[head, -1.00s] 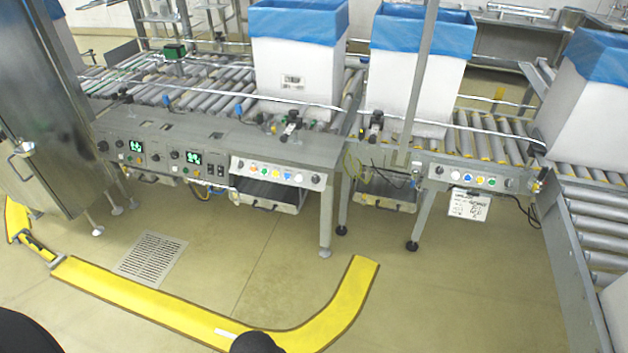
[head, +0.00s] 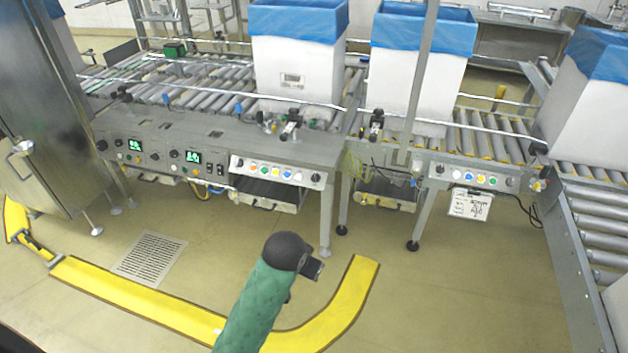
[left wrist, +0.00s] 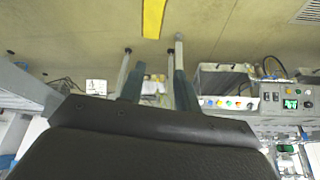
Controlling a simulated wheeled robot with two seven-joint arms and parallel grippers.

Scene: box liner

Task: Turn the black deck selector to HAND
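Several black knobs show on the conveyor control panels in the head view: on the left panel (head: 155,157), at the right end of the middle white panel (head: 317,177), and on the right panel (head: 440,169). Their labels are too small to read, so I cannot tell which is the deck selector or its setting. My left gripper (head: 312,268) is in front of and below the middle panel, above the floor, touching nothing. In the left wrist view its two fingers (left wrist: 158,85) stand apart with nothing between them. My right gripper is not in view.
White boxes with blue liners (head: 297,70) stand on the roller conveyors. Table legs (head: 326,215) stand beyond my left gripper. A steel cabinet (head: 40,120) is at left. Yellow floor marking (head: 140,293) and a drain grate (head: 150,257) lie on open floor.

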